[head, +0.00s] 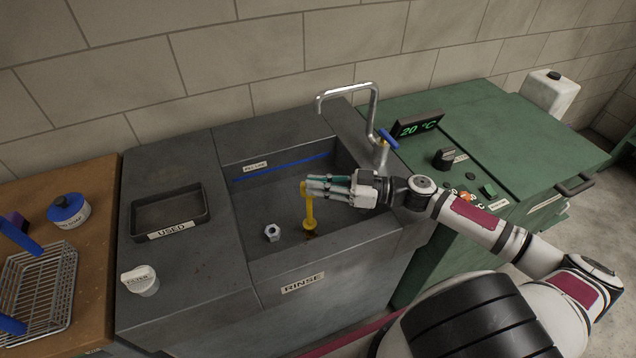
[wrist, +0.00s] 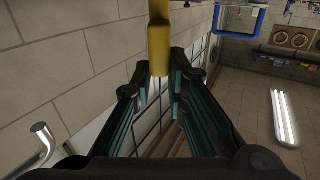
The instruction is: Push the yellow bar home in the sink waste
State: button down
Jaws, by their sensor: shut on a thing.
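The yellow bar (head: 309,211) stands about upright in the rinse sink (head: 262,258), with a wider yellow part at its foot. A small dark patch shows at its foot, at the sink waste (head: 311,234); how deep the bar sits there I cannot tell. My gripper (head: 309,187) reaches in from the right and is shut on the bar near its top. In the wrist view the bar (wrist: 159,45) lies between the fingertips (wrist: 160,82) of my gripper. The waste is out of sight in the wrist view.
A metal hex nut (head: 272,232) lies on the sink floor left of the bar. A tap (head: 374,105) rises behind my gripper. A green machine (head: 470,130) stands right.

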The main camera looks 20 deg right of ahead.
jog(key=b, duration=0.2)
send_over(309, 209)
jog(key=d, duration=0.2)
jog(key=shift+s+d+f, duration=0.1)
jog(key=shift+s+f, duration=0.05)
jog(key=shift+f, duration=0.9)
jog(key=shift+s+d+f, duration=0.1)
jog(key=shift+f, duration=0.9)
jog(key=c, duration=1.5)
grip_release()
